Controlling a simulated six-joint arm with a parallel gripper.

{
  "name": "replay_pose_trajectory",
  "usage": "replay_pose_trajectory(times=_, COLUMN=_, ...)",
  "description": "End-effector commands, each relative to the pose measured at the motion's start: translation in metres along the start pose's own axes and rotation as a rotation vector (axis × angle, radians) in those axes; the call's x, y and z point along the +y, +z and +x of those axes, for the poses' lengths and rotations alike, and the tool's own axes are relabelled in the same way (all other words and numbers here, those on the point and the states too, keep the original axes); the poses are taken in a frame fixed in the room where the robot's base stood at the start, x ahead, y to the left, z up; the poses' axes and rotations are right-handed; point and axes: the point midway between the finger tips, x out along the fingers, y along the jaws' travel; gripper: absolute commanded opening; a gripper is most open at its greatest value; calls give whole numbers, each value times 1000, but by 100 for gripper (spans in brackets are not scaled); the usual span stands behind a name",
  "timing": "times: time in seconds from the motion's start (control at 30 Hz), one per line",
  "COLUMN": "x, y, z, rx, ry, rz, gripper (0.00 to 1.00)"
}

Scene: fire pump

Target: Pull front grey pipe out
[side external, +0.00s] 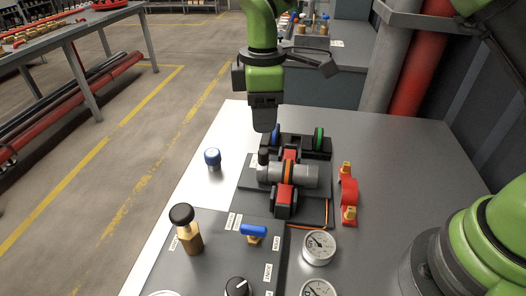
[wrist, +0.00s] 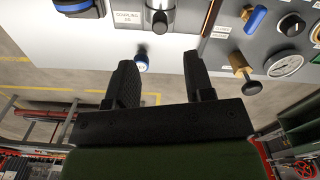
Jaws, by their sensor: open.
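The grey pipe (side external: 304,176) lies level across the black-and-red clamp (side external: 286,197) on the dark plate, with an orange ring at its middle. A black knob stands at its left end. In the wrist view, part of a grey pipe (wrist: 160,4) with a black end shows at the top edge, beyond my fingertips. My gripper (side external: 265,128) hangs above the table just behind the pipe's left end, apart from it. Its two black fingers (wrist: 160,62) are spread with nothing between them in the wrist view. Which pipe section is the front one, I cannot tell.
A blue-capped fitting (side external: 212,160) stands left of the plate. A black-topped brass valve (side external: 187,230), blue lever (side external: 253,231) and gauges (side external: 319,247) are nearer the camera. A red part with brass ends (side external: 348,194) lies right.

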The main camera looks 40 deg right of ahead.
Motion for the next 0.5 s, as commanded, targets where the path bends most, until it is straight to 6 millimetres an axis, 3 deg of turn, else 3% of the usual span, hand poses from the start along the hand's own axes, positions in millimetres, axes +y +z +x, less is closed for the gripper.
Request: replay_pose_trajectory(times=0.5, x=0, y=1, z=84, rx=-2, ry=-3, rz=3, gripper=48)
